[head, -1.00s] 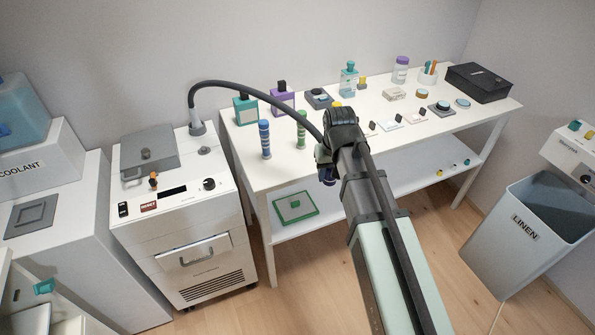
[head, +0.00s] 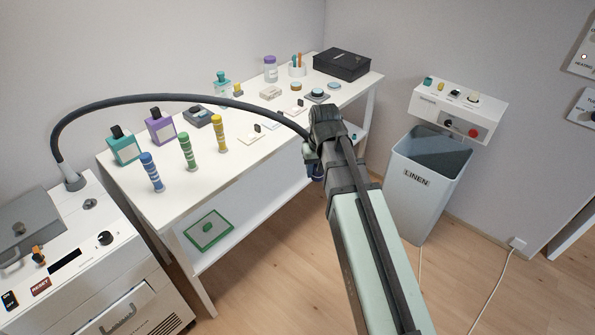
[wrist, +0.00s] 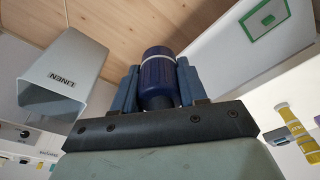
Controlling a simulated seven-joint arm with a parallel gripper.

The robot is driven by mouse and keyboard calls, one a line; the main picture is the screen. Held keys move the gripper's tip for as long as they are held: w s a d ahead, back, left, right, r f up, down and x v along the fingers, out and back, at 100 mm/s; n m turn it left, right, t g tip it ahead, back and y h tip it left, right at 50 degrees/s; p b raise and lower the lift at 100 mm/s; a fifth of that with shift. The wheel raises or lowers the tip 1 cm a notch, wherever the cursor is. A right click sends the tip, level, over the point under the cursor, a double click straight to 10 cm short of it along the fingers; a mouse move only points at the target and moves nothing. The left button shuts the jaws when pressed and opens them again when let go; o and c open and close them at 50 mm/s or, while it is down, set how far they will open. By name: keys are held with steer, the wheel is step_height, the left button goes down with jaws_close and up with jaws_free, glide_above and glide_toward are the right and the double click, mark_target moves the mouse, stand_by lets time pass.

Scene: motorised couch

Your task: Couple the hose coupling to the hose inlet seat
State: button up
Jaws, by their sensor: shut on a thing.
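The hose coupling (wrist: 157,66) is a dark blue cylinder with a pale ring. My gripper (wrist: 158,86) is shut on it, with one blue-grey finger on each side in the wrist view. In the head view my gripper (head: 314,166) is mostly hidden by my arm, in front of the white table's right part. A dark hose (head: 165,98) arches from the white machine at left to my gripper. I cannot pick out the hose inlet seat for certain in either view.
The white table (head: 262,150) carries bottles, coloured cylinders and a black box (head: 342,64). A grey LINEN bin (head: 407,205) stands right of it, below a wall control box (head: 462,105). The white machine (head: 125,285) is at left. Floor between table and bin is open.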

steer(key=d+m, duration=0.1)
steer(key=d, duration=0.4)
steer(key=s+a+n, duration=0.2)
steer(key=a+n, duration=0.1)
steer(key=a, duration=1.8)
steer(key=s+a+n+g+y, duration=0.1)
steer(key=a+n, duration=0.2)
steer(key=a, duration=1.8)
steer(key=s+a+n, duration=0.2)
steer(key=a+n, duration=0.2)
steer(key=a, duration=1.8)
steer(key=w+a+r, duration=0.1)
steer(key=a, duration=0.6)
steer(key=w+a+n, duration=0.1)
steer(key=w+a, duration=0.1)
steer(key=a, duration=0.6)
steer(key=shift+w+a+r+n, duration=0.15)
steer(key=shift+w+r+n, duration=0.1)
steer(key=shift+r+n, duration=0.1)
steer(key=shift+f, duration=2.9)
steer(key=shift+f, duration=1.35)
